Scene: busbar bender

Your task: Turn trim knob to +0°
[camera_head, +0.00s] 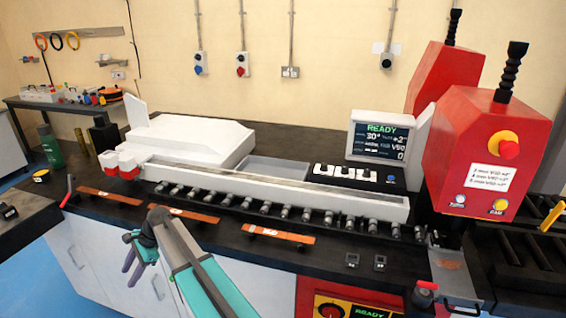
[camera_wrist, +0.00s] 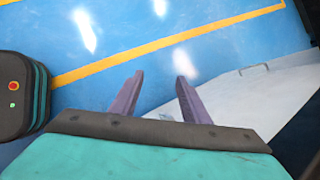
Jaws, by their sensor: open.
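My gripper (camera_head: 132,268) hangs in front of the bench at the lower left in the head view, apart from everything on the bench. In the wrist view my gripper (camera_wrist: 159,78) shows two purple fingers spread apart with nothing between them, over the blue floor. The display (camera_head: 380,142) at the back of the bench reads READY, with 30° and what looks like +2°. Below it is a dark console (camera_head: 358,177) with white switches and a blue button. I cannot tell which control is the trim knob.
A red bender (camera_head: 480,150) with a red stop button stands at the right. A long white rail (camera_head: 270,187) and a row of rollers cross the bench. Orange strips (camera_head: 190,214) lie along its front edge. Open blue floor (camera_wrist: 215,60) lies below my gripper.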

